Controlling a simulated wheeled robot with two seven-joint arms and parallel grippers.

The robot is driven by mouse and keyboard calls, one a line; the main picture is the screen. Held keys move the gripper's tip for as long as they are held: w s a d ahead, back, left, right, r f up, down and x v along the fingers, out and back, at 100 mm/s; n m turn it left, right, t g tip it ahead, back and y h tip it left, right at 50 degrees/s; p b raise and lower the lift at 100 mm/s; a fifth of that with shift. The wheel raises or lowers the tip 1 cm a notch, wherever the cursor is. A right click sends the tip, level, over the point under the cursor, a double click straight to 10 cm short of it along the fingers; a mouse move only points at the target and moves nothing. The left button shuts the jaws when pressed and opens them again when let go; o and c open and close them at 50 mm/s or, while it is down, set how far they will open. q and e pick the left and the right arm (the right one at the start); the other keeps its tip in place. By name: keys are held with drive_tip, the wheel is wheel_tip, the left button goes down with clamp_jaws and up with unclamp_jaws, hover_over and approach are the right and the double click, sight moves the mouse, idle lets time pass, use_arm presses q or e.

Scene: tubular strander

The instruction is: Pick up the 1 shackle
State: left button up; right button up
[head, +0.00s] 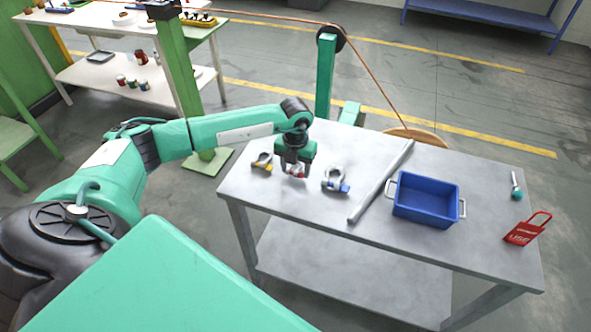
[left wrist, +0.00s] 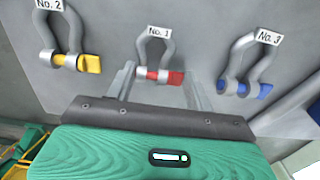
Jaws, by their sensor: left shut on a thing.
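The No. 1 shackle, grey with a red pin (left wrist: 163,76), sits between the two fingers of my left gripper (left wrist: 160,84) in the left wrist view. In the head view my left gripper (head: 295,173) points down over the left part of the grey table, shut on this shackle, whose red pin (head: 298,174) partly shows. The gripper hides most of the shackle there. The No. 2 shackle with a yellow pin (left wrist: 72,60) is on its left, also in the head view (head: 262,163). The No. 3 shackle with a blue pin (left wrist: 248,84) is on its right, also in the head view (head: 336,180).
A grey bar (head: 380,182) lies across the table (head: 310,212) right of the shackles. A blue bin (head: 427,199) stands beyond it. A red tag (head: 527,231) and a small teal-ended item (head: 516,188) lie at the right end. A green post (head: 325,80) rises behind the table.

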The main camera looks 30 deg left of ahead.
sight(296, 171)
use_arm(q)
wheel_tip(296, 171, up, 19)
drive_tip(key=b, duration=0.3)
drive_tip(key=shift+r+b, duration=0.15)
drive_tip(key=shift+b, duration=0.15)
use_arm(e)
drive_tip(key=f, duration=0.1)
drive_tip(key=w+f, duration=0.1)
drive_tip(key=f, duration=0.1)
drive_tip(key=shift+w+a+f, duration=0.15)
drive_tip(key=shift+f, duration=0.05)
drive_tip(key=shift+s, duration=0.3)
